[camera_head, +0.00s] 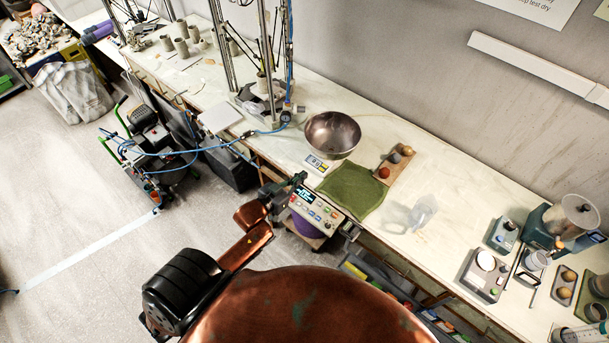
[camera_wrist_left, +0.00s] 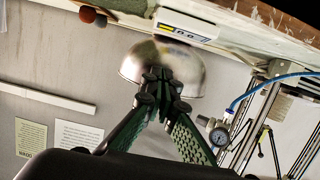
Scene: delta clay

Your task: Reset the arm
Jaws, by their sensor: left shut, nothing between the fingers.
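My left arm reaches in from the lower left of the head view. Its left gripper (camera_head: 288,186) is a small dark shape at the bench's front edge, beside the control panel. In the left wrist view the left gripper (camera_wrist_left: 158,76) has its two green-black fingers meeting at the tips, shut and empty. A metal bowl (camera_wrist_left: 190,80) shows behind the tips in that view, upside down. They look apart, though the gap is hard to judge. My right gripper is not in view.
The bench (camera_head: 440,213) carries the bowl (camera_head: 332,134), a small scale (camera_head: 316,163), a green cloth (camera_head: 352,190) and a wooden tray (camera_head: 398,168). The control panel (camera_head: 316,208) stands by the front edge. A delta-printer frame (camera_head: 262,100) stands behind left. Open floor (camera_head: 70,210) lies left.

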